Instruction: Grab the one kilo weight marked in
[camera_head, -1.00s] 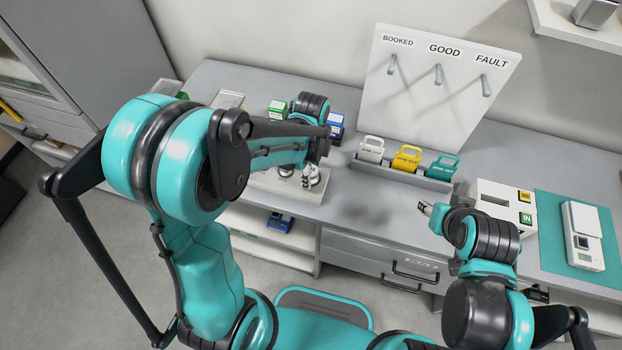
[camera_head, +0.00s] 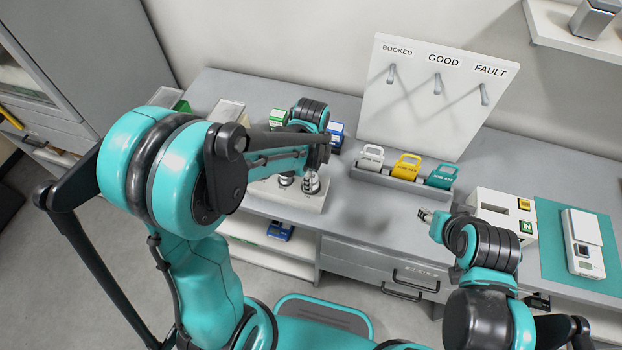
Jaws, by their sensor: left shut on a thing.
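Two small silvery metal weights show at a pale block (camera_head: 300,201) on the table's left part. The right one (camera_head: 311,184) is directly under my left gripper (camera_head: 315,170), which is shut on it. I cannot tell whether this weight still touches the block. The other weight (camera_head: 285,181) stands just to its left, partly hidden by my arm. The markings on both are too small to read. My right gripper (camera_head: 424,214) hangs over the table's front, left of a white box, apart from the weights; its jaws are too small to judge.
A grey tray (camera_head: 400,183) holds white, yellow and teal tagged pieces. Behind it stands a board (camera_head: 425,110) with pegs under BOOKED, GOOD and FAULT. At right are the white box (camera_head: 490,207) and a scale (camera_head: 582,245) on a teal mat. The table middle is clear.

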